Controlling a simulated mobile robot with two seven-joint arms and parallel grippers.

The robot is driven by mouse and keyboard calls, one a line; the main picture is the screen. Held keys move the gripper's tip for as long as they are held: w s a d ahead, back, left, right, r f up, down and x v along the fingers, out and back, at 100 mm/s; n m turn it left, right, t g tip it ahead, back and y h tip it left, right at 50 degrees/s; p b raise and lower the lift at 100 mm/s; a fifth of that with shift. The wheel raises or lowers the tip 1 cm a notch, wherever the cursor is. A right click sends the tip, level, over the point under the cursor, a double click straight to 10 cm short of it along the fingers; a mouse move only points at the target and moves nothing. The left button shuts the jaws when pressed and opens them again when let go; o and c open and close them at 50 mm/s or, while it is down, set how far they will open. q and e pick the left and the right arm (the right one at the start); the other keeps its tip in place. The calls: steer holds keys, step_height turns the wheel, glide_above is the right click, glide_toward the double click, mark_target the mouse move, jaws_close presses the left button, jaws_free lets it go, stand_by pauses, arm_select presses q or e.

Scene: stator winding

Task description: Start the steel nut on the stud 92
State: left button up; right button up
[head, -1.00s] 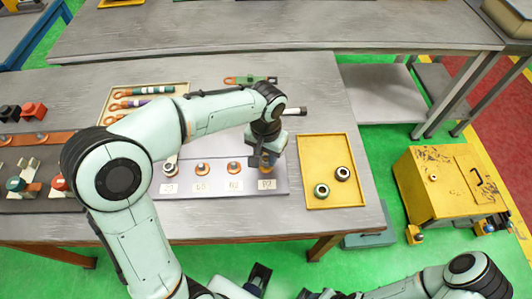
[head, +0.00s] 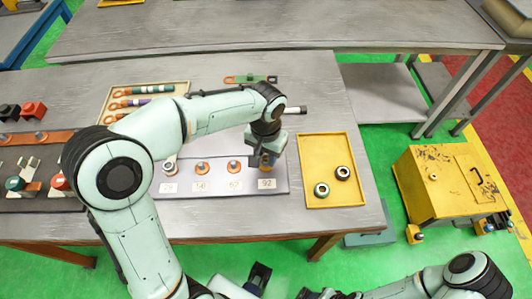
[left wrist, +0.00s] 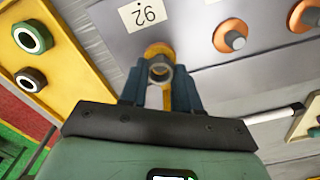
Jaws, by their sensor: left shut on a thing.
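My left gripper (left wrist: 158,92) is shut on the steel nut (left wrist: 161,72), which shows as a small grey ring between its fingertips. It points down over the stud position beside the label 92 (left wrist: 143,13). A yellow-orange ring (left wrist: 156,48) shows right at the nut there. Stud 92 itself is hidden, so I cannot tell whether the nut touches its thread. In the head view my left gripper (head: 266,158) is at the right end of the stud plate (head: 220,190), just behind the label 92. My right arm is at the bottom edge, and its fingertips are not clear.
A yellow tray (head: 318,197) to the right holds a green-ringed part (head: 321,189) and a dark-ringed part (head: 343,173). Behind are a beige tray (head: 183,86) and a green-and-orange part (head: 250,79).

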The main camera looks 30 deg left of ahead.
arm_select(q)
steer(key=shift+s+f, duration=0.1)
steer(key=shift+f, duration=0.55)
stand_by(1.3)
steer(key=shift+m, duration=1)
steer(key=m+p, duration=0.1)
steer(key=m, duration=0.3)
steer(key=o, duration=1)
steer(key=shift+r, duration=0.1)
